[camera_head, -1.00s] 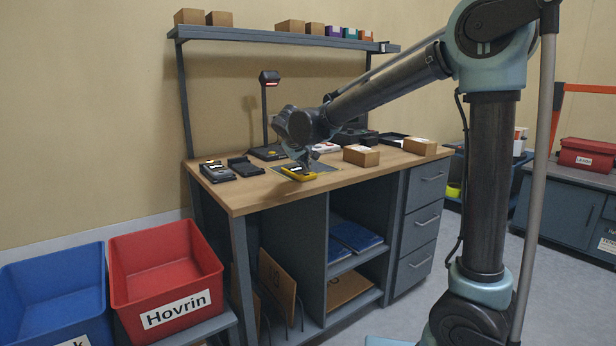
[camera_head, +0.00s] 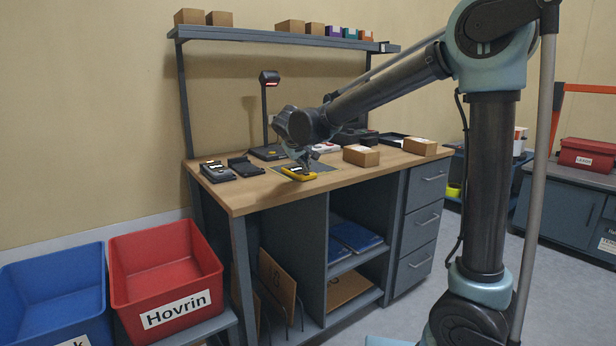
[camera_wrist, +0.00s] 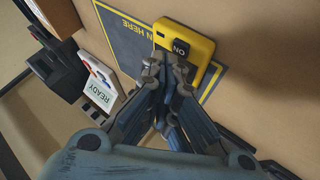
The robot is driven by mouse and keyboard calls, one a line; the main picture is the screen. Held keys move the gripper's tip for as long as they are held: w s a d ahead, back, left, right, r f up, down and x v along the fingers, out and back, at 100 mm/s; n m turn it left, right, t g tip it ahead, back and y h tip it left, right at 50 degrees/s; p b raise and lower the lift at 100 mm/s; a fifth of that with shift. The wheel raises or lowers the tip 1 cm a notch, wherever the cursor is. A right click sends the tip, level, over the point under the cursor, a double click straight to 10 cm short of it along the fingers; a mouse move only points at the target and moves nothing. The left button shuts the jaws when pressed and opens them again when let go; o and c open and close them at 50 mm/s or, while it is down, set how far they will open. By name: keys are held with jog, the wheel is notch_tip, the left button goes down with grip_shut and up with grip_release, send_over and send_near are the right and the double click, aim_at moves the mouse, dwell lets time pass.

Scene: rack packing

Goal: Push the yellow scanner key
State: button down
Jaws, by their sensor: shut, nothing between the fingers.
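The yellow scanner (camera_head: 299,174) lies on the desk near its front edge. In the wrist view the yellow scanner (camera_wrist: 196,25) has a black key (camera_wrist: 180,48) marked ON on its upper face, and a small light-coloured spot beside it. My gripper (camera_head: 304,161) is directly above the scanner, pointing down. In the wrist view my gripper's fingertips (camera_wrist: 165,62) are shut together and empty, right beside the ON key at the scanner's near end. I cannot tell whether they touch the key or the casing.
The scanner lies on a dark mat (camera_wrist: 125,38) with a yellow border. Small cartons (camera_head: 361,156) are to the right, and dark devices (camera_head: 217,172) to the left. A scanner stand (camera_head: 268,110) rises behind.

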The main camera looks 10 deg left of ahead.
aim_at(304, 174)
jog(key=shift+f, duration=0.1)
dwell(0.3)
jog(key=shift+f, duration=0.4)
dwell(0.4)
jog(key=shift+r, duration=0.55)
notch_tip(304, 174, up, 6)
dwell(0.9)
jog(key=shift+d, duration=0.1)
